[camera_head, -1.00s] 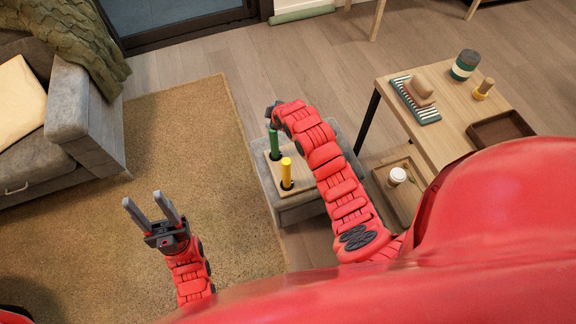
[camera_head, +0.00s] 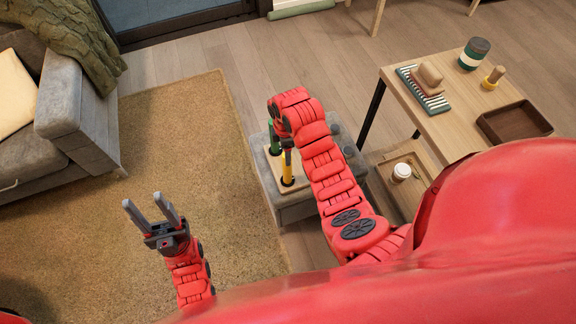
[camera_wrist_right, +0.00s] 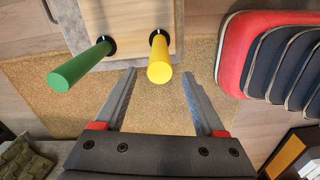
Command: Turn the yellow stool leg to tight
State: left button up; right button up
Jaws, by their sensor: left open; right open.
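The yellow stool leg (camera_head: 287,172) stands upright in a dark socket on the wooden stool board (camera_head: 300,180), which rests on a grey upholstered block. The green leg (camera_head: 274,138) stands in its own socket farther back, partly hidden by my right arm. In the right wrist view the yellow leg (camera_wrist_right: 159,62) points toward the camera. There my right gripper (camera_wrist_right: 158,85) is open, its fingers on either side of and below the yellow leg's end, not closed on it. The green leg (camera_wrist_right: 80,66) is left of the fingers. My left gripper (camera_head: 152,210) is open and empty over the rug.
A wooden table (camera_head: 437,125) at the right holds a striped rack, a dark tray (camera_head: 514,121) and jars. A white-lidded cup (camera_head: 401,172) sits on its lower shelf. A grey sofa (camera_head: 75,115) is at the left. The rug (camera_head: 180,130) is clear.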

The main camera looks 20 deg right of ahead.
notch_tip(320, 180, down, 7)
jog(key=shift+p, duration=0.3)
grip_shut()
dwell(0.4)
